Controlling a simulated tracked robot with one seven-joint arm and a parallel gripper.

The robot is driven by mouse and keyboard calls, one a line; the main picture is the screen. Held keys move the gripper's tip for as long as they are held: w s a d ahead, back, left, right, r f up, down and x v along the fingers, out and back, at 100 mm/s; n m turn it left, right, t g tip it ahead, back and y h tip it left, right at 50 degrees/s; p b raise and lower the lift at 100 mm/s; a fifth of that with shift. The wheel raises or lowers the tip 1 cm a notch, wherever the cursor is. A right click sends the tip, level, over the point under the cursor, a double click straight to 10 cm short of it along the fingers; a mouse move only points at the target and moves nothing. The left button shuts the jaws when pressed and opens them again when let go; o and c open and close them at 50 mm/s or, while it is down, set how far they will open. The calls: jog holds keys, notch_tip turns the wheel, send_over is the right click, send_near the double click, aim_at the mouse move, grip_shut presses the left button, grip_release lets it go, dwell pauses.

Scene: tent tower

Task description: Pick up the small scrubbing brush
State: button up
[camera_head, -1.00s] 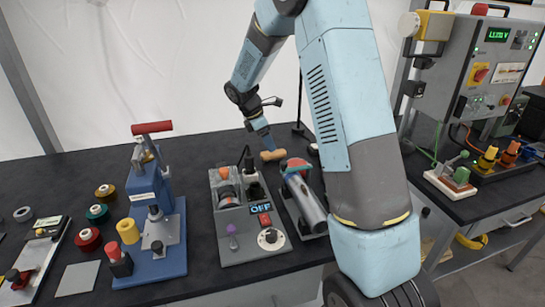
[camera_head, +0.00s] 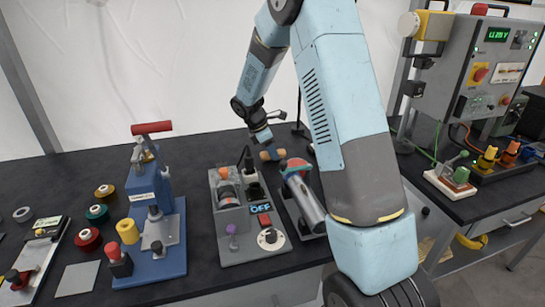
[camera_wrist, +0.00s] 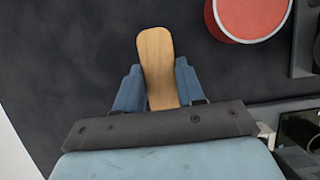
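The small scrubbing brush (camera_head: 270,155) has a tan wooden body and lies at the back of the dark bench, behind the metal cylinder. In the wrist view its wooden body (camera_wrist: 158,65) runs lengthwise between the two blue fingers of my gripper (camera_wrist: 159,85). One finger is on each side, very close to the wood. I cannot tell whether they press on it. In the head view my gripper (camera_head: 264,143) is down at the brush and partly covers it. The brush's bristles are hidden.
A metal cylinder with a red and green end (camera_head: 303,195) stands just in front of the brush. A grey control box (camera_head: 250,240) and a blue press (camera_head: 160,215) stand to the left. A red round thing (camera_wrist: 248,15) is near the brush in the wrist view.

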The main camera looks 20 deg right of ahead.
jog(key=c, duration=0.5)
jog(key=shift+r, duration=0.15)
jog(key=shift+r, duration=0.3)
notch_tip(320, 180, up, 3)
jog(key=shift+f, duration=0.15)
jog(key=shift+s+d+r, duration=0.3)
jog(key=shift+s+r, duration=1.3)
jog(key=shift+s, duration=0.7)
jog(key=shift+s+d+r, duration=0.3)
jog(key=shift+s+r, duration=1.25)
jog(key=shift+s, duration=0.8)
jog(key=shift+s+d+r, duration=0.3)
jog(key=shift+s+r, duration=1.3)
jog(key=shift+s, duration=0.7)
